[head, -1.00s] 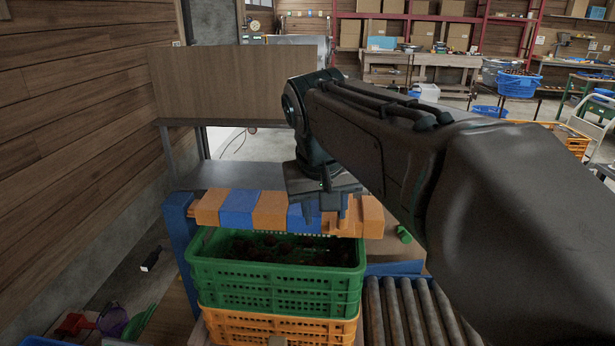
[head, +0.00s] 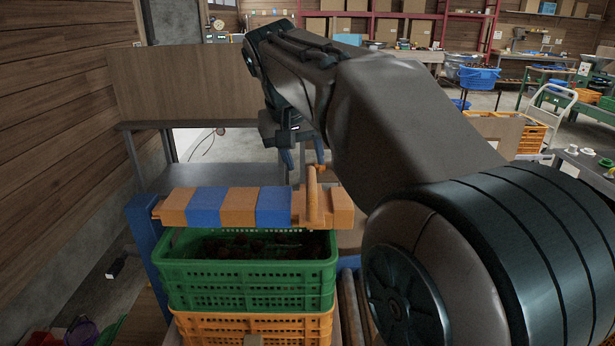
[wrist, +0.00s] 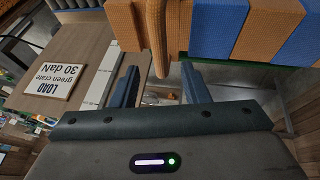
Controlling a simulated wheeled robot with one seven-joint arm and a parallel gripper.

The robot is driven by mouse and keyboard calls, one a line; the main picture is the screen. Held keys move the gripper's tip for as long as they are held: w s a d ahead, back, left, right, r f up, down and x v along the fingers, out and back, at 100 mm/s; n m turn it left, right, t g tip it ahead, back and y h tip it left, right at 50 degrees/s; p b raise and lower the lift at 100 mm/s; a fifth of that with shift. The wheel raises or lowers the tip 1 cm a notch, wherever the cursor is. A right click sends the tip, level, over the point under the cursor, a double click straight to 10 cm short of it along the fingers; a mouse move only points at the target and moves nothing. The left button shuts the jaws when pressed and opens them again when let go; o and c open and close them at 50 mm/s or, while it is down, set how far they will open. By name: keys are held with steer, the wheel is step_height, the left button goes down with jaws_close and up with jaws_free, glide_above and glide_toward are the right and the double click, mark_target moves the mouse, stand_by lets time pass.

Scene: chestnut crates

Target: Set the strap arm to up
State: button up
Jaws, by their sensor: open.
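The strap arm (head: 235,207), a bar striped orange and blue, lies level across the top of the green crate (head: 250,272). An upright orange handle (head: 312,200) stands near its right end. In the wrist view the handle (wrist: 155,35) lies ahead of the gap between the open fingers (wrist: 160,75), and the striped bar (wrist: 235,25) runs off to the right. I cannot tell whether a finger touches the handle.
The green crate holds dark chestnuts and sits on an orange crate (head: 250,325). A blue post (head: 145,245) stands at the bar's left end. A load sign (wrist: 57,75) shows in the wrist view. Rollers (head: 350,305) lie right of the crates.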

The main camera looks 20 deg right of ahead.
mark_target(310, 178)
steer(key=x, duration=0.5)
steer(key=shift+w+d+f, duration=0.15)
steer(key=shift+f, duration=0.15)
jaws_close()
steer(key=shift+r, duration=0.15)
